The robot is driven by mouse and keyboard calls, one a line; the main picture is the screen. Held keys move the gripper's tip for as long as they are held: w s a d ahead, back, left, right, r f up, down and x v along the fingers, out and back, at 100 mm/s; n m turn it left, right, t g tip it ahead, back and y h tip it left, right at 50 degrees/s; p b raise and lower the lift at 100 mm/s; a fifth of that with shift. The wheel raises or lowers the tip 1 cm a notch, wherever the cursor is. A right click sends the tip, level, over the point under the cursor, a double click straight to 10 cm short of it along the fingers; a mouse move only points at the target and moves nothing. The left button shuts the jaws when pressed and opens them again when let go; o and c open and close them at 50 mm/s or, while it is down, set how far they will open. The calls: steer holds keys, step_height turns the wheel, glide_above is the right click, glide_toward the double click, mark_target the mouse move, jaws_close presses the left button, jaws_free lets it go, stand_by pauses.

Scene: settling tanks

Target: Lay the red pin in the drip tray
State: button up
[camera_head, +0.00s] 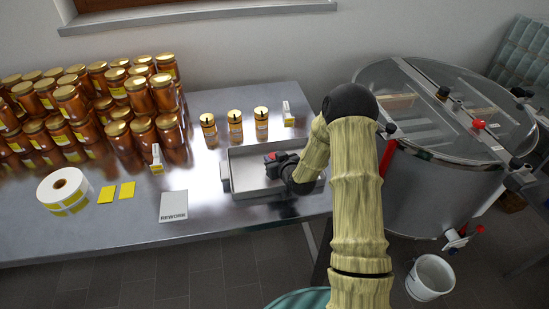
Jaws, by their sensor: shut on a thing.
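The drip tray (240,188) is a shallow, grey metal rectangular tray on the bench, left of the large tank. My gripper (272,161) reaches into the space over the tray from the right and is shut. A small bit of red, which looks like the red pin (271,156), shows at its fingertips. Most of the pin is hidden by the dark fingers. I cannot tell whether the pin touches the tray floor.
Three small jars (235,125) stand behind the tray, with a small white-and-yellow card stand (287,114) nearby. Stacked honey jars (130,100), a label roll (64,190) and a REWORK card (173,206) are at left. The steel tank (430,190) stands at right.

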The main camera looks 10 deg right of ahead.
steer(key=shift+f, duration=0.1)
steer(key=o, duration=1)
steer(key=shift+c, duration=0.2)
steer(key=shift+r, duration=0.2)
steer(key=shift+s, duration=0.35)
steer(key=b+v, duration=0.2)
steer(key=v, duration=0.9)
steer(key=shift+s+d, duration=0.1)
steer(key=shift+s, duration=0.05)
steer(key=shift+s+r, duration=0.1)
